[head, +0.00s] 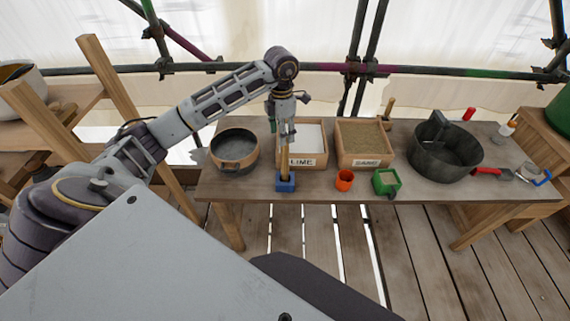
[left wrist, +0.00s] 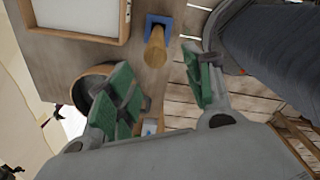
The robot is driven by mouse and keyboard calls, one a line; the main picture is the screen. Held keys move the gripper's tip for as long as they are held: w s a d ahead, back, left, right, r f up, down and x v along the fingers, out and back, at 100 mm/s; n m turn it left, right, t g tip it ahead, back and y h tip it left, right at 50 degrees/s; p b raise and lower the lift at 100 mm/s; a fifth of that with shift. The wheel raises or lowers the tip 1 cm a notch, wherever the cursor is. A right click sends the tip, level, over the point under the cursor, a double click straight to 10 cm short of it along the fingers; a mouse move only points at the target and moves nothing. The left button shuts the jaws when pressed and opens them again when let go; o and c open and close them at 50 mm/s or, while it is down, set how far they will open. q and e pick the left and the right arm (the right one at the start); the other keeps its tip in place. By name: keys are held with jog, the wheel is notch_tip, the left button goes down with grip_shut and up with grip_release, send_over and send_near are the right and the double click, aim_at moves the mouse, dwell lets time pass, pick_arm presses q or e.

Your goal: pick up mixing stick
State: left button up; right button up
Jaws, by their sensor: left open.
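The mixing stick (head: 284,163) is a light wooden rod standing upright in a small blue block (head: 285,182) at the table's front edge. In the left wrist view the stick (left wrist: 155,50) points toward the camera, and the blue holder (left wrist: 158,22) shows behind it. My left gripper (head: 286,138) hangs fingers-down above the stick, close to its top. In the left wrist view the left gripper (left wrist: 160,75) is open, with green pads on both fingers. The stick shows in the gap between the fingertips, with no visible contact. My right gripper is not in view.
A box marked LIME (head: 314,161) stands just behind the stick, with a sand box (head: 364,161) to its right. A round pot (head: 234,165) is to the left.

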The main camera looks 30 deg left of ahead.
aim_at(285, 151)
pick_arm(q)
jog(key=shift+f+p, duration=0.3)
jog(key=shift+f, duration=2.2)
jog(key=shift+w+d+f+p, duration=0.1)
jog(key=shift+w+f+p, duration=0.15)
jog(key=shift+f, duration=0.6)
jog(key=shift+w+d+f+p, duration=0.1)
jog(key=shift+w+f+p, duration=0.15)
jog(key=shift+f, duration=0.65)
jog(key=shift+w+d+f+p, duration=0.15)
jog(key=shift+f+p, duration=0.2)
jog(key=shift+f, duration=0.5)
jog(key=shift+a, duration=0.1)
grip_shut()
